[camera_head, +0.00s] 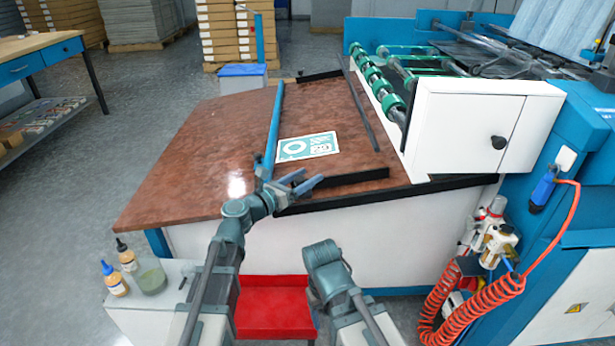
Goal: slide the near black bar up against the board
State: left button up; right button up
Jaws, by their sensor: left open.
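The near black bar (355,178) lies on the brown tabletop close to its front edge, at a slight slant. Its left end is partly hidden by my left gripper. The board (307,147), white and teal with a ring print, lies flat beyond the bar, with a strip of brown top between them. My left gripper (311,179) is open at the bar's left end, with its fingers pointing right; I cannot tell if it touches the bar. My right arm is low in front of the table, and its gripper does not show.
A blue bar (274,130) runs along the board's left side. A long dark bar (363,112) lies to the right, and a short black bar (319,76) at the back. The white machine (470,128) with green rollers borders the right. The tabletop's left part (190,150) is clear.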

pick_arm(q)
jog(key=shift+w+d, duration=0.3)
grip_shut()
dwell(0.3)
dwell(1.1)
